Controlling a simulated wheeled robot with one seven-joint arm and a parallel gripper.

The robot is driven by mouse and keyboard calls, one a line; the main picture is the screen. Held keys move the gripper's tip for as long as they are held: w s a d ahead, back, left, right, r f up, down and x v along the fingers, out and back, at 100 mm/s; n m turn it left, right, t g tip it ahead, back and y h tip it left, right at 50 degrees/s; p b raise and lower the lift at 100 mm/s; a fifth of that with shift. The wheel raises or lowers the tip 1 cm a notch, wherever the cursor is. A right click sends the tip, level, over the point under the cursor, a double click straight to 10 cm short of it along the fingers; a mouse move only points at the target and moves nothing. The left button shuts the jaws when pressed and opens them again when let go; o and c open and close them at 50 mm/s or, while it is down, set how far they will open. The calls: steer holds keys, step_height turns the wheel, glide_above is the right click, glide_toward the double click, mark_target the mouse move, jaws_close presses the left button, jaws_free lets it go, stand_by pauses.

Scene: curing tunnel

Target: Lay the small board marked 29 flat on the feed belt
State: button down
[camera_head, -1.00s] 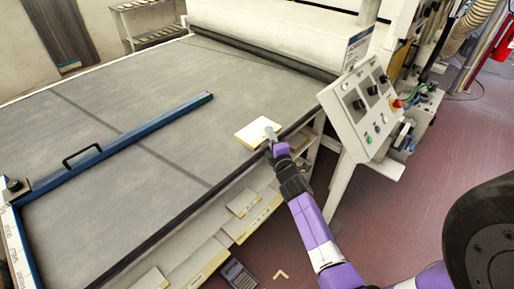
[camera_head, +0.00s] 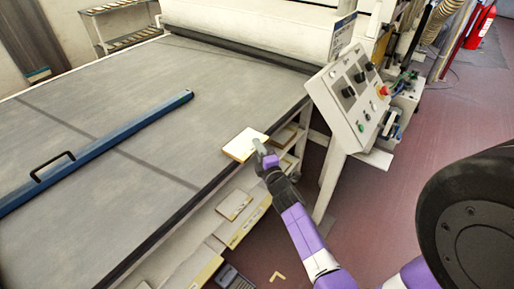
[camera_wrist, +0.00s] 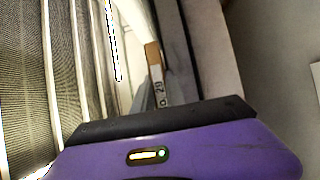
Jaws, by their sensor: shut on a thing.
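The small board (camera_head: 245,144) is a pale, thin rectangle with a tan edge. My gripper (camera_head: 260,147) is shut on its right side. In the head view the board overlaps the near edge of the grey feed belt (camera_head: 150,130); I cannot tell whether it touches the belt or hangs above it.
A blue bar (camera_head: 110,143) with a black handle lies across the belt. The white tunnel housing (camera_head: 250,28) stands at the back. A control panel (camera_head: 347,100) stands right of the board. Shelves with other pale boards (camera_head: 234,205) sit below the belt edge. The belt between bar and board is clear.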

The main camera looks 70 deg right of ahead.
steer(key=shift+f, duration=0.15)
steer(key=c, duration=1.4)
jaws_free()
steer(key=shift+o, duration=0.2)
